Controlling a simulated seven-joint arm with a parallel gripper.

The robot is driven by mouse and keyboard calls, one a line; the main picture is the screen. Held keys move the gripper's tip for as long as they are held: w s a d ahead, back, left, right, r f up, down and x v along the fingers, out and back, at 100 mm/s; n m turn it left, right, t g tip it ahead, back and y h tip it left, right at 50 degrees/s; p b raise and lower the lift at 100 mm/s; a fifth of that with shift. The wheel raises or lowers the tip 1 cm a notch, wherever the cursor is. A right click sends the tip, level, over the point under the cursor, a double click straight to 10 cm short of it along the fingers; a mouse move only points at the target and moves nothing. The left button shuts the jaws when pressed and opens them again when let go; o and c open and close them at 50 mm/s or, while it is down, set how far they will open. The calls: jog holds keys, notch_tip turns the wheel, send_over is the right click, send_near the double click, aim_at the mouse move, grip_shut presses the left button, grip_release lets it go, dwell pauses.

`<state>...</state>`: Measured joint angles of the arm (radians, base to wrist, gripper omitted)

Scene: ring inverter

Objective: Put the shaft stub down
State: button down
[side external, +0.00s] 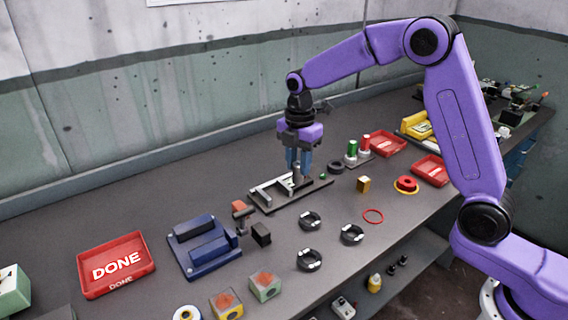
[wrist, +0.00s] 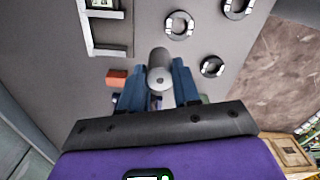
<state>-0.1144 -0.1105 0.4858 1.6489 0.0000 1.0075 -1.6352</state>
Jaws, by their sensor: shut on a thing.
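My gripper (side external: 298,168) is above the bench near a dark plate with a pale L-shaped bracket (side external: 272,193). In the wrist view my gripper (wrist: 159,85) has its two blue fingers on either side of a grey metal cylinder, the shaft stub (wrist: 159,62). It is shut on the stub, whose round end with a small centre hole faces the wrist camera. In the side view the stub (side external: 297,176) shows only as a small pale piece below the fingers, over the plate. Whether it touches the plate cannot be told.
Several dark rings with pale marks (side external: 309,259) lie in front of the plate. A blue fixture (side external: 203,245) and a red DONE tray (side external: 116,265) are to the left.

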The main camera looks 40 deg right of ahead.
jog(key=s+d+r+m, duration=0.1)
jog(key=s+d+m, duration=0.2)
jog(key=d+m, duration=1.4)
jog(key=w+d+f+n, duration=0.1)
jog(key=w+d+f, duration=0.1)
jog(key=w+f, duration=0.1)
jog(key=w+d+f+n, duration=0.1)
jog(key=w+d+f, duration=0.2)
jog(key=w, duration=0.3)
jog(key=w+d+f+n, duration=0.1)
jog(key=w+d+f, duration=0.2)
jog(key=w, duration=0.1)
jog(key=shift+w+f, duration=0.1)
jog(key=shift+w, duration=0.05)
jog(key=shift+w+f, duration=0.1)
jog(key=shift+f, duration=1.6)
jog(key=shift+f, duration=0.1)
jog(key=c, duration=0.8)
grip_release()
